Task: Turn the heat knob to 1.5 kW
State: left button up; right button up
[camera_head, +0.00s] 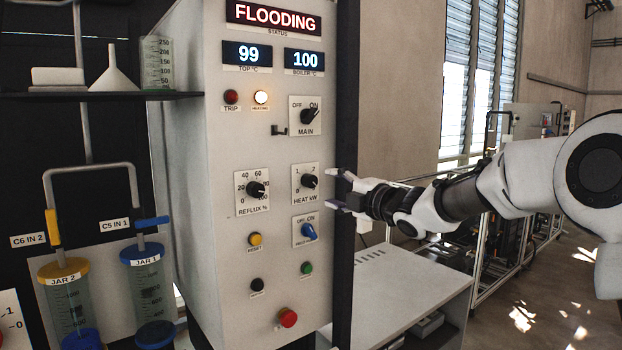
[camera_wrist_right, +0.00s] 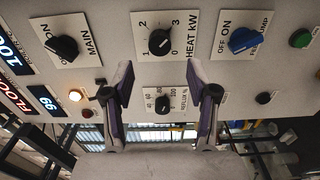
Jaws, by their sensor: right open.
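The HEAT kW knob (camera_head: 309,181) is a round black knob on a white plate marked 0 to 3, on the grey panel. It also shows in the right wrist view (camera_wrist_right: 159,42). The exact setting of its pointer is too small to read surely. My right gripper (camera_head: 332,188) is open and empty, just right of the knob in the head view and apart from it. In the right wrist view its two fingers (camera_wrist_right: 160,84) stand apart below the knob, with nothing between them. My left gripper is not in view.
The REFLUX knob (camera_head: 256,189), MAIN switch (camera_head: 309,116) and blue pump switch (camera_head: 308,231) surround the heat knob. The red status display (camera_head: 275,16) reads FLOODING. A dark post (camera_head: 346,120) edges the panel. A white bench (camera_head: 400,290) lies below my right arm.

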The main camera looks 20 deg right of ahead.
aim_at(313, 182)
jog(key=p+x, duration=0.4)
jog(key=x, duration=0.3)
jog(key=shift+f, duration=0.1)
jog(key=shift+w+a, duration=0.15)
jog(key=shift+w, duration=0.1)
